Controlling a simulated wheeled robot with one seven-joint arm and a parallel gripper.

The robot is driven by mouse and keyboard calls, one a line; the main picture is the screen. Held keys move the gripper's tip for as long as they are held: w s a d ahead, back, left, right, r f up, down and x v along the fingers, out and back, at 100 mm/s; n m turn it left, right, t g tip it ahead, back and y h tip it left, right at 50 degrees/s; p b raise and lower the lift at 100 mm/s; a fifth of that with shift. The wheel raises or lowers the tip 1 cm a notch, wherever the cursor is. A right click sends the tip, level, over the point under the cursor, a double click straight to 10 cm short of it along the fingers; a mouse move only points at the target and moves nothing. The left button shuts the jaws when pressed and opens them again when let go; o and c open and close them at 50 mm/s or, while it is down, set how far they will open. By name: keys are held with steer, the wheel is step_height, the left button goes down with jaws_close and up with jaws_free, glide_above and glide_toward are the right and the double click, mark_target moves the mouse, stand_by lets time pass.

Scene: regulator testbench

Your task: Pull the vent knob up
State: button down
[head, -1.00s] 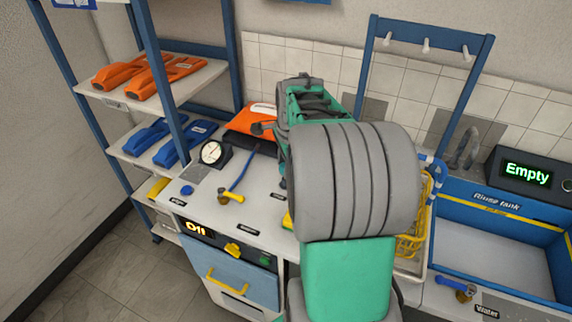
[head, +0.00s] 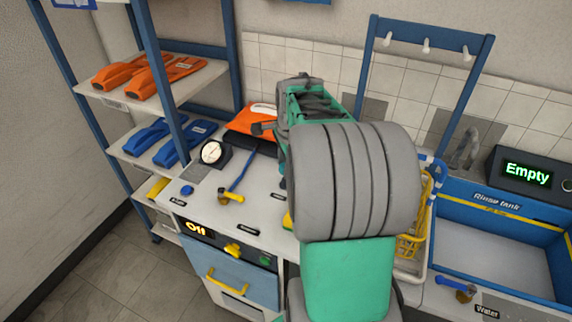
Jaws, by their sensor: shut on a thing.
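My teal and grey arm (head: 355,185) fills the middle of the head view and hides the bench behind it. My gripper is hidden by the arm, so its fingers and what they hold cannot be seen. No vent knob can be made out for certain. A small blue knob (head: 187,190) sits on the left of the bench top by a label, with no gripper near it. A yellow valve with a blue lever (head: 232,196) lies to its right. A round white-faced gauge (head: 211,152) stands behind them.
Shelves (head: 110,99) with orange and blue items stand at the left. A blue drawer (head: 235,280) with a yellow handle is at the bench front. A blue rinse tank (head: 490,218) and a display (head: 527,173) reading "Empty" are at the right. A yellow basket (head: 412,245) shows beside my arm.

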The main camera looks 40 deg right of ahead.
stand_by(0.3)
steer(key=p+v, duration=0.2)
steer(key=v, duration=0.1)
steer(key=shift+w+d+r, duration=0.1)
steer(key=shift+w+r, duration=0.2)
steer(key=shift+w, duration=0.05)
steer(key=shift+f, duration=0.1)
steer(key=c, duration=1)
jaws_free()
steer(key=v, duration=0.8)
